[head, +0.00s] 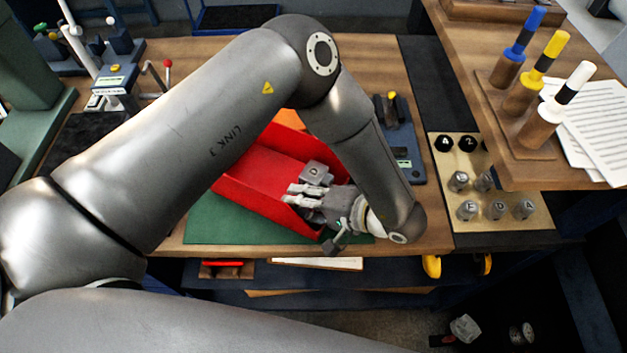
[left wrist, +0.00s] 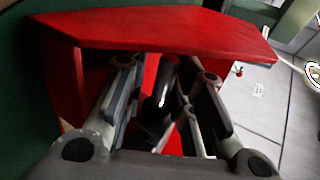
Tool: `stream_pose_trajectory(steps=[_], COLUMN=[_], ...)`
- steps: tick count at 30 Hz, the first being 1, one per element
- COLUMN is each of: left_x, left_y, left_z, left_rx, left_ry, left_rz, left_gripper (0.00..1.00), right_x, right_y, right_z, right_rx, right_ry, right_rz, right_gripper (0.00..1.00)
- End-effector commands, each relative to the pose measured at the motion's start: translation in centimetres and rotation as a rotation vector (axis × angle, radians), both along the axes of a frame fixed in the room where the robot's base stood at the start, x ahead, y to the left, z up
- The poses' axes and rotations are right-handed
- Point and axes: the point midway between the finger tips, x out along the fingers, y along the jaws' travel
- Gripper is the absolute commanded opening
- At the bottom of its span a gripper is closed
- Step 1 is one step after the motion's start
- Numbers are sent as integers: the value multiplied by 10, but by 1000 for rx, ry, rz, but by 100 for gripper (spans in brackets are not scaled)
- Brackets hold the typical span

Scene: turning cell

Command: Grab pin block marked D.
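My left gripper (head: 298,195) reaches down into the red bin (head: 245,190), its fingers pointing left. In the left wrist view the gripper (left wrist: 165,85) has its fingers apart, with a dark, shiny upright piece (left wrist: 160,88) between them; I cannot tell whether they touch it. A grey block (head: 316,173) with a dark mark on top sits beside the fingers in the bin; the mark is too small to read surely. On the tan plate (head: 512,228), a grey cylindrical block marked D (head: 498,209) stands between ones marked F (head: 467,210) and A (head: 524,208). My right gripper is not in view.
The bin stands on a green mat (head: 220,230); its red wall (left wrist: 150,30) is close to the fingers. A wooden shelf (head: 500,165) holds blue, yellow and white-topped tools at right. A blue-grey device (head: 405,150) stands behind my forearm.

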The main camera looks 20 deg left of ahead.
Motion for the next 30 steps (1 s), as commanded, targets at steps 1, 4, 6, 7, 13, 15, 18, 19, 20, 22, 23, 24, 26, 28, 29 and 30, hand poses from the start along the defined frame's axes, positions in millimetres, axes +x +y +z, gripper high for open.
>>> stream_pose_trajectory(steps=[1,4,6,7,13,15,18,19,20,22,23,24,26,28,29,30], left_x=[0,0,-1,-1,-1,-1,0,0,0,0,0,0,0,0,0,0], left_y=[0,-1,-1,-1,-1,-1,-1,-1,-1,-1,-1,-1,-1,-1,-1,-1], left_z=[0,0,0,0,-1,-1,1,1,1,1,0,1,1,3,4,6], left_rx=[0,-1,-2,-3,-2,-3,0,1,1,0,0,0,0,-1,-1,0], left_ry=[0,0,1,1,3,3,-3,-2,-2,-2,-2,-1,-1,-1,0,-1], left_rz=[0,0,0,0,0,0,1,1,1,1,1,0,0,0,1,2], left_gripper=[16,3,0,0,0,0,0,0,0,0,0,0,0,0,0,0], right_x=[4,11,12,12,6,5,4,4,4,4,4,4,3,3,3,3], right_y=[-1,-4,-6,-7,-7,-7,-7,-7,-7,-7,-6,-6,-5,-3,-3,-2], right_z=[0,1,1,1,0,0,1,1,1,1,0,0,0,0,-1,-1], right_rx=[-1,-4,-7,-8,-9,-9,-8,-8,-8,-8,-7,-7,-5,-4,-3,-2], right_ry=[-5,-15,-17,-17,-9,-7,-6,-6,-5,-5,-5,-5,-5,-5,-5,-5], right_rz=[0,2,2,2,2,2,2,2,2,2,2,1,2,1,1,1], right_gripper=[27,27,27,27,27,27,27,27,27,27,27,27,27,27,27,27])
